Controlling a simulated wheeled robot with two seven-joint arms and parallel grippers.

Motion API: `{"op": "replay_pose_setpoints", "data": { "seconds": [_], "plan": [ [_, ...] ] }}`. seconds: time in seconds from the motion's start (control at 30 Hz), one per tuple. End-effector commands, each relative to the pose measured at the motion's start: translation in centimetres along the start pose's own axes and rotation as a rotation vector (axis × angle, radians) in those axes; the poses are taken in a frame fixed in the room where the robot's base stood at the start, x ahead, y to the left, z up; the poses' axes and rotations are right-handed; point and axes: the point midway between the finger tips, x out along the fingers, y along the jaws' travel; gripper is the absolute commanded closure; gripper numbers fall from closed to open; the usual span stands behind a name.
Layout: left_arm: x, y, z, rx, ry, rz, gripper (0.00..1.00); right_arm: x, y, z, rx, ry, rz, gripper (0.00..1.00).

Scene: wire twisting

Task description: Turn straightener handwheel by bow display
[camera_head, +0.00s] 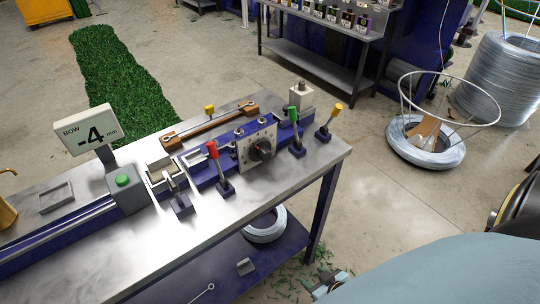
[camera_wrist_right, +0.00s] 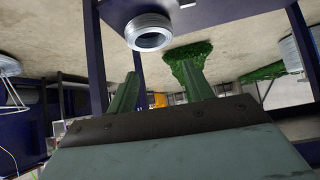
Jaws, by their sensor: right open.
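The bow display (camera_head: 86,127) stands at the left of the bench and reads -4 mm. The straightener handwheel (camera_head: 262,149) is a dark round knob on the grey front plate of the blue straightener. My right gripper (camera_head: 332,282) is low at the bottom of the head view, right of the bench and well apart from the handwheel; my pale blue arm partly hides it. In the right wrist view its two fingers (camera_wrist_right: 160,78) are spread with nothing between them. My left gripper is not in view.
The steel bench (camera_head: 265,190) carries red, green and yellow-topped levers (camera_head: 213,150) beside the handwheel. A wire coil (camera_head: 265,225) lies on its lower shelf. A wire reel (camera_head: 428,145) stands on the floor at right. Floor between bench and reel is open.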

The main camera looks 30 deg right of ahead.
Motion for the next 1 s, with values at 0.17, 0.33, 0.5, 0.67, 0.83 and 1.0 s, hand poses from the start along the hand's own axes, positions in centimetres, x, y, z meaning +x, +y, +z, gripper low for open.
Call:
{"op": "replay_pose_setpoints", "data": {
  "seconds": [0.17, 0.33, 0.5, 0.67, 0.83, 1.0],
  "plan": [
    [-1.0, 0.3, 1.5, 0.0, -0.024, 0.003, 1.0, -4.5, 1.4, -14.6, 0.056, 0.359, -0.046, 0.49],
    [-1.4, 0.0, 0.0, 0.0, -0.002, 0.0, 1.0, -10.1, 1.1, -24.1, 0.077, 0.605, -0.12, 0.49],
    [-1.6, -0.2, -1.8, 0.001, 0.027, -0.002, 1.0, -13.6, 0.5, -28.6, 0.082, 0.727, -0.172, 0.49],
    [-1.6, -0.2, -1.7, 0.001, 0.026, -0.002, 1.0, -13.8, 0.3, -30.1, 0.083, 0.756, -0.184, 0.49],
    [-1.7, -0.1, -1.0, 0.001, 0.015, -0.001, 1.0, -12.0, -0.1, -31.8, 0.082, 0.757, -0.183, 0.49],
    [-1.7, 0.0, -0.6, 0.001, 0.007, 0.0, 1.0, -9.5, -0.5, -34.1, 0.082, 0.755, -0.182, 0.49]
  ]
}}
